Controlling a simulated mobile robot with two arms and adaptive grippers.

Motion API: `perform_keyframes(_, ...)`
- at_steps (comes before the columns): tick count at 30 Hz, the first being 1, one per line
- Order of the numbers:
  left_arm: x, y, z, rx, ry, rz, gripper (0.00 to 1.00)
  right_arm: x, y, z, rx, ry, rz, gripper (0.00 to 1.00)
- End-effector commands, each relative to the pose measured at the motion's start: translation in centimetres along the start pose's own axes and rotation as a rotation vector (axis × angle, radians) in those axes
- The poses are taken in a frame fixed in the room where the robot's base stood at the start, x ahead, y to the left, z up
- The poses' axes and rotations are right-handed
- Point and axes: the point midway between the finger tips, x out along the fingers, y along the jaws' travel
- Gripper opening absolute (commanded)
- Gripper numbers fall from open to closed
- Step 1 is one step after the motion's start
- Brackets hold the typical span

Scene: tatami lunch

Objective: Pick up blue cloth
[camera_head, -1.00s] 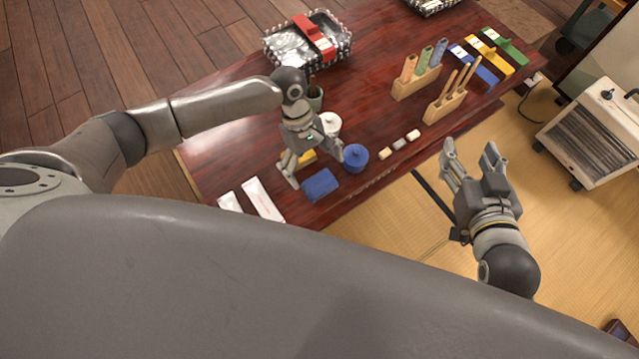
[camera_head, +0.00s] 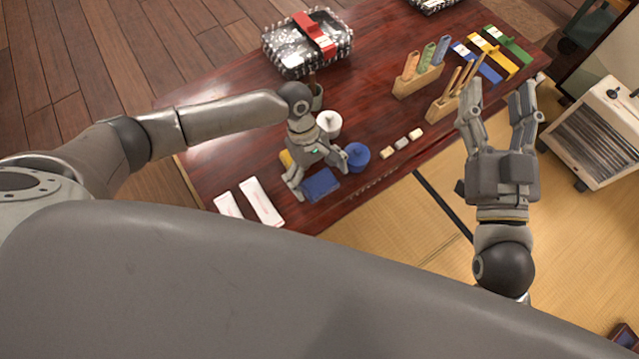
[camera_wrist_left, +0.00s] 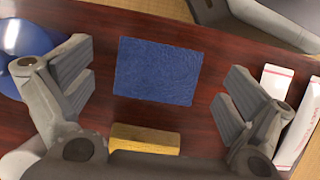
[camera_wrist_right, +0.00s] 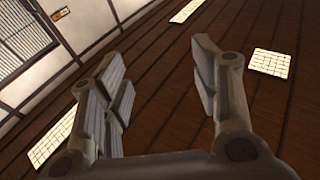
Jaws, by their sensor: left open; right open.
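The blue cloth (camera_head: 321,184) lies flat, a folded rectangle, near the front edge of the dark red table. My left gripper (camera_head: 320,178) is open just above it. In the left wrist view the cloth (camera_wrist_left: 158,71) lies between the two spread fingers of the left gripper (camera_wrist_left: 160,92), apart from both. My right gripper (camera_head: 498,92) is open and empty, to the right of the table's front edge in the head view. In the right wrist view its fingers (camera_wrist_right: 160,85) are spread with nothing between them.
A yellow block (camera_wrist_left: 145,139) lies close beside the cloth. A blue lidded pot (camera_head: 356,157) stands to its right, white packets (camera_head: 261,202) to its left. A white cup (camera_head: 329,123), small blocks (camera_head: 401,143) and wooden holders (camera_head: 418,82) stand further off. A heater (camera_head: 605,125) stands right.

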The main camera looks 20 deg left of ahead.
Motion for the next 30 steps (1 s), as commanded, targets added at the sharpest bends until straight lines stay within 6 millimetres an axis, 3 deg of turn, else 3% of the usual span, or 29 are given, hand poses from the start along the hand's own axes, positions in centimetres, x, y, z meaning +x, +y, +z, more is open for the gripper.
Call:
perform_keyframes(9,1.7,0.0,0.0,0.0,0.0,-0.001,1.0,-0.2,-0.5,-3.3,0.007,0.185,-0.01,0.56)
perform_keyframes(18,1.7,0.0,0.0,0.0,0.0,-0.001,1.0,-0.2,-0.5,-3.6,0.007,0.2,-0.01,0.56)
perform_keyframes(28,1.7,-0.1,0.0,0.0,0.0,-0.001,0.58,-0.2,-0.5,-3.6,0.007,0.199,-0.01,0.56)
perform_keyframes(30,1.7,0.0,0.0,0.0,0.0,-0.001,0.57,-0.2,-0.5,-3.6,0.007,0.198,-0.01,0.56)
